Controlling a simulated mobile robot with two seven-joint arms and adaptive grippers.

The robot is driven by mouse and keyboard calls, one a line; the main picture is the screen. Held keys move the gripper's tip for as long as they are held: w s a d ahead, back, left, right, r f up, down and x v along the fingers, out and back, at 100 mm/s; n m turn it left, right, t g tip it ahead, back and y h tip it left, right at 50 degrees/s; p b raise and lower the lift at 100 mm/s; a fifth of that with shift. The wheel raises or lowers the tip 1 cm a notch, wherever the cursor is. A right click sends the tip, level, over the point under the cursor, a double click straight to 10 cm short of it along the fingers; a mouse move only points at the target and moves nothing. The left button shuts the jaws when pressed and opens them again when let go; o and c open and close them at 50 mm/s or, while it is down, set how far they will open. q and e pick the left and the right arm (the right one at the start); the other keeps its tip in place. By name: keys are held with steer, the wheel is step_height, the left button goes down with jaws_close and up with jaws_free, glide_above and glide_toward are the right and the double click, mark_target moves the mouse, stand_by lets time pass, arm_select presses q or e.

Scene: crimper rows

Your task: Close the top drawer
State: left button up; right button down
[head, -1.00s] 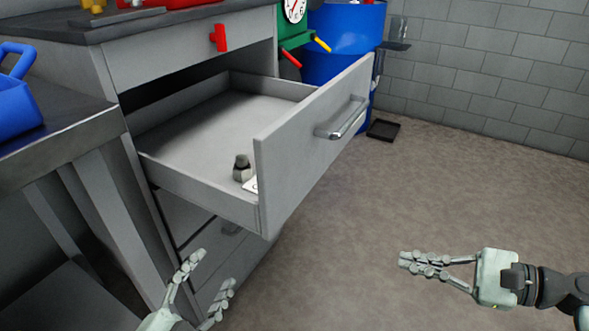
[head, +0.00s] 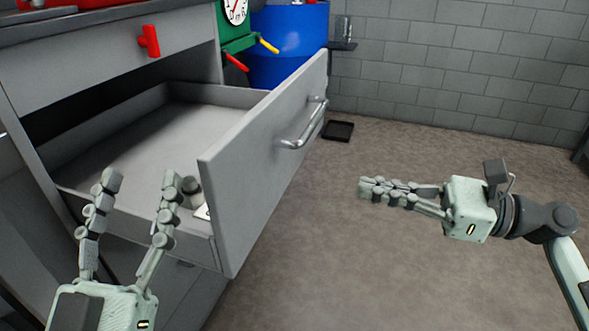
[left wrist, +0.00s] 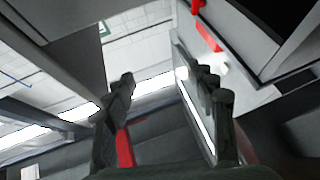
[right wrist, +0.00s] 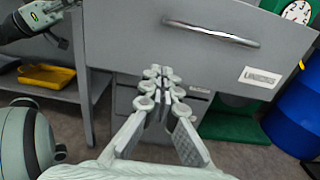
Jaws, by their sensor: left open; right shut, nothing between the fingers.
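The grey drawer (head: 130,145) is pulled far out of the cabinet in the head view. Its front panel (head: 262,160) carries a metal bar handle (head: 303,128). The right wrist view shows the panel, handle (right wrist: 210,32) and a white label (right wrist: 260,77). My left gripper (head: 140,185) is open and empty, in front of the drawer's near side in the picture and covering part of it; contact cannot be told. My right gripper (head: 365,187) is shut and empty, right of the drawer front and apart from the handle. A small metal nut-like object (head: 191,190) lies inside the drawer, partly hidden.
A panel with a red handle (head: 149,40) is above the open drawer. A blue barrel (head: 290,45) and green stand (head: 240,42) are behind it. A black tray (head: 338,131) lies on the floor. Floor (head: 440,280) right of the drawer is clear.

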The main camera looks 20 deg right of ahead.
glide_toward(275, 169)
steer(key=b+x, duration=0.1)
steer(key=x, duration=0.4)
steer(key=shift+a, duration=0.25)
steer(key=shift+w+a, duration=0.45)
steer(key=shift+a, duration=0.15)
arm_select(q)
steer(key=shift+s+a+r+t+h, duration=0.15)
steer(key=shift+s+a+r+t, duration=0.1)
steer(key=shift+s+r+t, duration=0.2)
steer(key=shift+s+a+r+t+h, duration=0.2)
steer(key=shift+r+t, duration=0.15)
steer(key=shift+r, duration=0.2)
arm_select(e)
steer(key=shift+w, duration=0.1)
